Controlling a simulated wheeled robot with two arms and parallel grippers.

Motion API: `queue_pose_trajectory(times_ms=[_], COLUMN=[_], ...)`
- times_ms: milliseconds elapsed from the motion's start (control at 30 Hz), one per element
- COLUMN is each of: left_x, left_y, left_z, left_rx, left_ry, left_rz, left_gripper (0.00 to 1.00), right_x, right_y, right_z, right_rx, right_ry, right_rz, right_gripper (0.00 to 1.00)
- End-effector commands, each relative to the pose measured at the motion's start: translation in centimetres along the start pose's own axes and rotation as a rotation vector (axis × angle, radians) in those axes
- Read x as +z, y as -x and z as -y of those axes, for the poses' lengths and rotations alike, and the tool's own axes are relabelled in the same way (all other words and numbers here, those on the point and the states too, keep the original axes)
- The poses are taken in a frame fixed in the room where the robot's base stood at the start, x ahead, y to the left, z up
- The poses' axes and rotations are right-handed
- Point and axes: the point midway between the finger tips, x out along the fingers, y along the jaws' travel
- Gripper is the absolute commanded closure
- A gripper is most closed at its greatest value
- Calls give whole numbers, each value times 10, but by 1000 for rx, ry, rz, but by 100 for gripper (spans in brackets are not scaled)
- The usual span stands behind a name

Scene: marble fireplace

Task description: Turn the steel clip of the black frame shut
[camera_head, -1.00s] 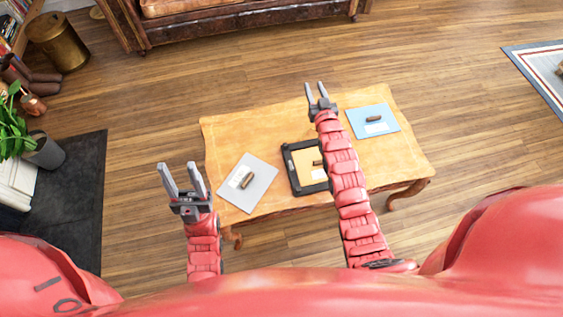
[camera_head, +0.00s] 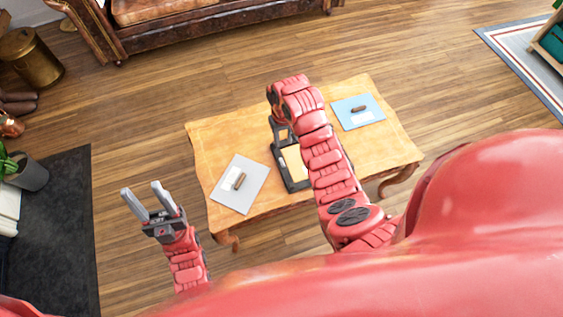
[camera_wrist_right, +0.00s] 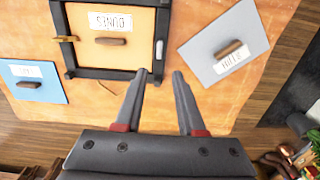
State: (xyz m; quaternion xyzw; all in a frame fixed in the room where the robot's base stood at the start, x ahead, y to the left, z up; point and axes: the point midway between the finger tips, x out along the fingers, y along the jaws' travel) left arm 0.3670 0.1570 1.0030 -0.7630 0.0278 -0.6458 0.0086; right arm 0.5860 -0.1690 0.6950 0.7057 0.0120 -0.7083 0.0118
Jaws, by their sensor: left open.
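The black frame (camera_wrist_right: 108,73) lies on the table around an orange panel with a wooden handle and a label; it also shows in the head view (camera_head: 296,186), partly hidden by my right arm. The steel clip (camera_wrist_right: 159,49) is a small pale bar on the frame's right side in the wrist view, lengthwise along that side. A brass clip (camera_wrist_right: 67,38) on the opposite side points across the frame's edge. My right gripper (camera_wrist_right: 160,74) is open and empty, its fingertips near the frame corner below the steel clip in the picture. My left gripper (camera_head: 141,190) is open and empty, left of the table.
The wooden table (camera_head: 228,140) also bears a grey panel (camera_head: 233,200) left of the frame and a blue panel (camera_head: 347,119) to its right, each with a handle and label. A sofa (camera_head: 190,18) stands behind. A dark mat (camera_head: 60,230) lies on the floor at left.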

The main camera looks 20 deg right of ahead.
Motion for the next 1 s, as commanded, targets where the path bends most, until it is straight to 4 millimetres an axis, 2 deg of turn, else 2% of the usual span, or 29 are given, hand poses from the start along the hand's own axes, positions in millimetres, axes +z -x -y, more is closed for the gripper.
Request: queue_pose_trajectory(times_ms=[33,300,333,367,500,700,1000], left_x=[3,12,10,9,9,9,9], left_y=[18,70,58,55,53,52,52], left_z=[-1,-4,-3,-3,-3,-3,-3], left_rx=[0,0,0,0,0,0,0], left_ry=[0,0,0,0,0,0,0], left_rz=[0,0,1,1,0,0,0], left_gripper=[50,50,50,50,50,50,50], right_x=[0,-1,0,1,0,0,0], right_y=[-20,-81,-79,-85,-114,-141,-154], right_z=[0,0,1,1,0,0,-1], right_rx=[-1,-2,-1,0,0,0,1], right_ry=[-2,-2,0,0,-1,-1,-1], right_rz=[0,-3,2,7,3,0,-2], right_gripper=[61,61,61,61,61,61,61])
